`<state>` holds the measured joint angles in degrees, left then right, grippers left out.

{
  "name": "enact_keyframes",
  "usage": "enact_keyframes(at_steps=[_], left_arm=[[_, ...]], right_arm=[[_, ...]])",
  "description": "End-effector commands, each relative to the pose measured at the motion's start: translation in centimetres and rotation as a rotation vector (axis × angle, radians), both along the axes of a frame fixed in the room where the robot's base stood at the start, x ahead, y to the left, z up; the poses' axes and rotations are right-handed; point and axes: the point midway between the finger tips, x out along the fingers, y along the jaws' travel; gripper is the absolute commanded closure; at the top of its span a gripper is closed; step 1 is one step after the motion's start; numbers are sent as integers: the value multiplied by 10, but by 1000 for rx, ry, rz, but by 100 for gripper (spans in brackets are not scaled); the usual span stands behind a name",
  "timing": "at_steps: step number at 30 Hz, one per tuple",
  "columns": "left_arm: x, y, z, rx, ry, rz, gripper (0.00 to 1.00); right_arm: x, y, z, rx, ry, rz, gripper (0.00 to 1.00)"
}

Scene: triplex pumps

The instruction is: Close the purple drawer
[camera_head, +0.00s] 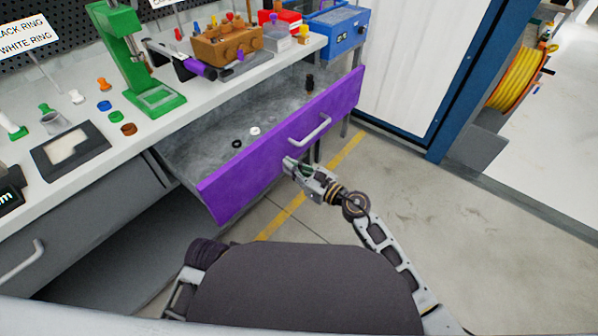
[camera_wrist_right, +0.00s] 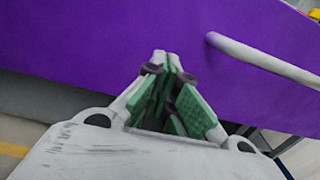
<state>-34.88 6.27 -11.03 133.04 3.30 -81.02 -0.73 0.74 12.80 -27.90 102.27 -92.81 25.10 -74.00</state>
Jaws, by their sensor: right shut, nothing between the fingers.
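The purple drawer (camera_head: 240,178) is pulled out from under the workbench in the head view. Its purple front also fills the upper part of the right wrist view (camera_wrist_right: 80,45). A light grey bar handle (camera_head: 312,131) is on its front and shows at the right in the wrist view (camera_wrist_right: 262,60). My right gripper (camera_head: 288,163) is shut and empty. Its green-padded fingertips (camera_wrist_right: 168,62) are at the drawer front, below and left of the handle. I cannot tell whether they touch the front. My left gripper is not in view.
Inside the drawer lie a black ring (camera_head: 237,143), a white ring (camera_head: 255,131) and a dark part (camera_head: 310,84). The bench top (camera_head: 75,170) holds a green press (camera_head: 135,65) and a brown pump block (camera_head: 227,44). The floor right of the drawer is clear.

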Motion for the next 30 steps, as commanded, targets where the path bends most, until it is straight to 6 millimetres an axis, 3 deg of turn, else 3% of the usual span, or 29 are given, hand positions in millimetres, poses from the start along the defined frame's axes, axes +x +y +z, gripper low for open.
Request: enact_keyframes(at_steps=[9, 30], left_arm=[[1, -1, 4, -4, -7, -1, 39], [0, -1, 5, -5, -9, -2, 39]], right_arm=[[10, 14, 0, 0, 0, 0, 100], [16, 21, 0, -1, -1, -1, 100]])
